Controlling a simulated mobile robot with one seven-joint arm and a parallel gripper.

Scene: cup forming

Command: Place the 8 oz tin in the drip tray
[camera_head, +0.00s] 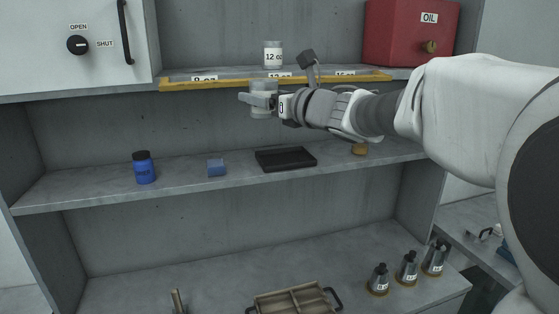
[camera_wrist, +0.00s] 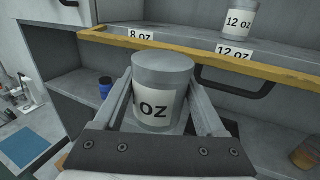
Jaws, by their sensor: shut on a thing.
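My gripper (camera_head: 260,100) is shut on a grey cylindrical tin (camera_head: 264,87) with a white label. It holds the tin upright in the air, just below and in front of the upper shelf's yellow edge. In the wrist view the tin (camera_wrist: 163,72) sits between both fingers; its label shows "OZ", with the number mostly cut off from sight. The black drip tray (camera_head: 286,160) lies on the middle shelf below the tin and looks empty.
A 12 oz tin (camera_head: 273,54) stands on the upper shelf, behind the yellow rail (camera_head: 215,83). On the middle shelf are a blue bottle (camera_head: 144,169) and blue block (camera_head: 216,168) left of the tray, and a small brown object (camera_head: 359,149) right of it.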

